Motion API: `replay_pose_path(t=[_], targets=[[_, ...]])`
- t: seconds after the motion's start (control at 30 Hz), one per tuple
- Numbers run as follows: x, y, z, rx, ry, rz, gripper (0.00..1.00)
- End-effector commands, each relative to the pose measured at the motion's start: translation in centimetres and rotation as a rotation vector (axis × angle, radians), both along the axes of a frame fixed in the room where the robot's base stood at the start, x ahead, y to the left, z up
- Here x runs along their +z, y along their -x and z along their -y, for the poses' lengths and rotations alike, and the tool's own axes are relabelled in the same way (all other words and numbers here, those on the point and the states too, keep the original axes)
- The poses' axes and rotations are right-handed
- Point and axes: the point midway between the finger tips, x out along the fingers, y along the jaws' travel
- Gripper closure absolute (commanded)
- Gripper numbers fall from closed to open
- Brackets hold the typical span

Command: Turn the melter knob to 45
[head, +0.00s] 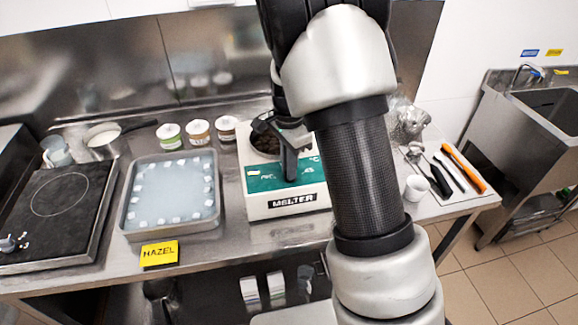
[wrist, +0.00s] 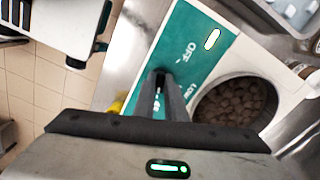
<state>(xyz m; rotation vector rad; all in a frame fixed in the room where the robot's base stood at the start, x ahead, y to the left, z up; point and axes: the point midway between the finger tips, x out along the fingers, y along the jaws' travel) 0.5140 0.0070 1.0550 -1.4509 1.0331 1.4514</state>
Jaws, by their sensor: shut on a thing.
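The melter (head: 258,207) is a white box on the steel counter, with a green dial panel (head: 262,183) and a MELTER label. In the wrist view the green panel (wrist: 183,35) shows the words OFF and LOW and a lit indicator. My gripper (head: 290,177) reaches down onto the panel from above. In the wrist view my gripper (wrist: 165,80) has its dark fingers close together at the panel, shut on the knob.
The melter's round pot (wrist: 236,104) holds brown pieces beside the fingers. A tray (head: 172,195) with white cubes stands left, behind a yellow HAZEL label (head: 159,254). Several small tubs (head: 198,132) stand behind. A white cup (head: 416,187) and tools (head: 463,168) lie right.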

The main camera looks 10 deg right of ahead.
Motion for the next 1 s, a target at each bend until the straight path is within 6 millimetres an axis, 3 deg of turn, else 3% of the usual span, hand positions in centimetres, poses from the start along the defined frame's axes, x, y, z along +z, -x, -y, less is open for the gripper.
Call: replay_pose_path(t=[0.03,0.13,0.43,0.57,0.67,1.0], targets=[[0.1,-0.1,0.0,-0.003,-0.001,0.005,0.86],[0.1,-0.1,0.0,-0.002,0.0,0.004,0.7],[0.1,-0.1,0.0,-0.001,-0.001,0.002,0.7],[1.2,-0.1,0.0,0.0,-0.001,0.005,0.7],[2.9,-0.2,-0.1,0.001,-0.002,0.007,0.7],[11.2,-0.2,0.0,-0.001,-0.001,0.007,0.7]])
